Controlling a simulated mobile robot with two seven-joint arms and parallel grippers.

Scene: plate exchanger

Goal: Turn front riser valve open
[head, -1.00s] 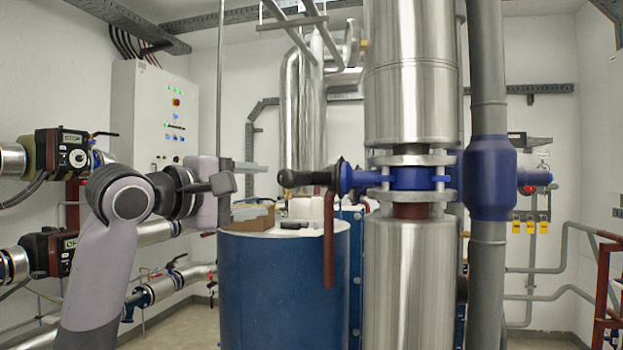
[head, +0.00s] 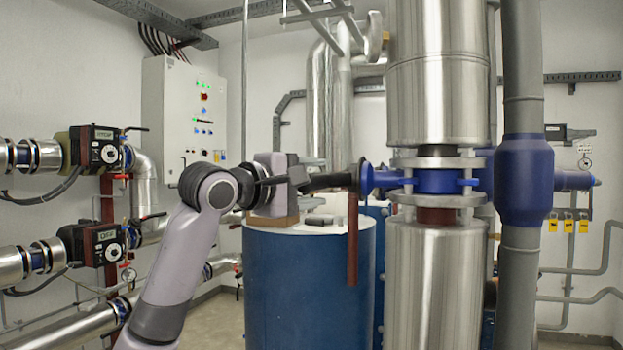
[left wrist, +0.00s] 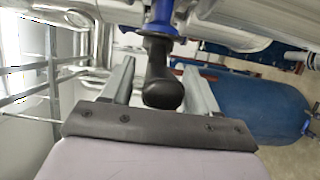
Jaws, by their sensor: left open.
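The riser valve (head: 437,181) has a blue body clamped between flanges in the thick silver riser pipe. Its black-gripped handle (head: 335,181) sticks out level to the left. My left gripper (head: 316,167) is open at the handle's free end. In the left wrist view the black handle end (left wrist: 163,90) lies between the two grey fingers, with a visible gap on each side. The blue valve stem (left wrist: 161,18) shows beyond it. My right gripper is in neither view.
A blue tank (head: 300,285) stands below and behind my left gripper, with small items on its top. A dark red pipe (head: 352,240) hangs down just below the handle. A grey vertical pipe (head: 523,90) stands right of the riser. Pumps (head: 97,148) line the left wall.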

